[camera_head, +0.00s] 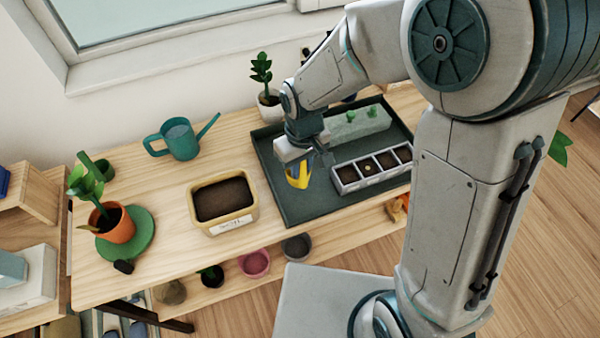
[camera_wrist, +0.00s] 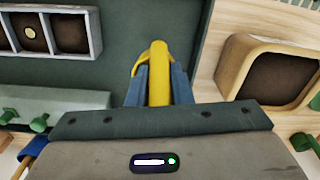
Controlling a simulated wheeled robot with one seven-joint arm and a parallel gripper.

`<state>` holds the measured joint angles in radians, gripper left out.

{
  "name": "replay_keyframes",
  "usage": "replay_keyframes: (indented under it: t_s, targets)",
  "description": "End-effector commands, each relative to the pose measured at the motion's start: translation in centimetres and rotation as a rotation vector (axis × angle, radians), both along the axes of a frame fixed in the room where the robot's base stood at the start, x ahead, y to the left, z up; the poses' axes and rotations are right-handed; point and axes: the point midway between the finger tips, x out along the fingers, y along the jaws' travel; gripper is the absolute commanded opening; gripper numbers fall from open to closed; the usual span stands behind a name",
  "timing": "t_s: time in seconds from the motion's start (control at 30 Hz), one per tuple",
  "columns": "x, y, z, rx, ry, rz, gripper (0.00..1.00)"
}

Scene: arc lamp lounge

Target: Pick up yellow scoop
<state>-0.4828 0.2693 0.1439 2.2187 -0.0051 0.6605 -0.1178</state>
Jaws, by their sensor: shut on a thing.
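The yellow scoop (camera_head: 299,178) is at my gripper (camera_head: 297,160), over the left front part of the dark green tray (camera_head: 288,214). In the wrist view, the yellow scoop (camera_wrist: 160,62) stands between the two blue-grey fingers of my gripper (camera_wrist: 160,86), which are shut on it. A curved yellow part shows to the left of its handle. Whether the scoop touches the tray or is held above it, I cannot tell. My fingers partly hide it.
The tray also holds a grey seedling tray (camera_head: 346,176) and a grey planter with green plants (camera_head: 357,124). Left of it are a soil-filled tan pot (camera_head: 247,218), a teal watering can (camera_head: 181,140) and a potted plant on a green saucer (camera_head: 140,243). Bare wood lies between them.

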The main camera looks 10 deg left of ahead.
Motion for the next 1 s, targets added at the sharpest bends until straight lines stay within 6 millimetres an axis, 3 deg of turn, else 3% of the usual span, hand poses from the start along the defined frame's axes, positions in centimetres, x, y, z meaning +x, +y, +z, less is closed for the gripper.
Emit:
replay_keyframes:
  t_s: [0.3,0.5,0.7,1.0]
  targets:
    - [1.6,-7.1,4.2,0.002,-0.005,-0.006,0.0]
    - [2.3,-10.1,6.1,0.001,-0.002,-0.002,0.0]
    - [2.5,-11.3,6.9,0.001,-0.001,-0.001,0.0]
    - [2.5,-11.4,6.9,0.0,0.0,0.0,0.0]
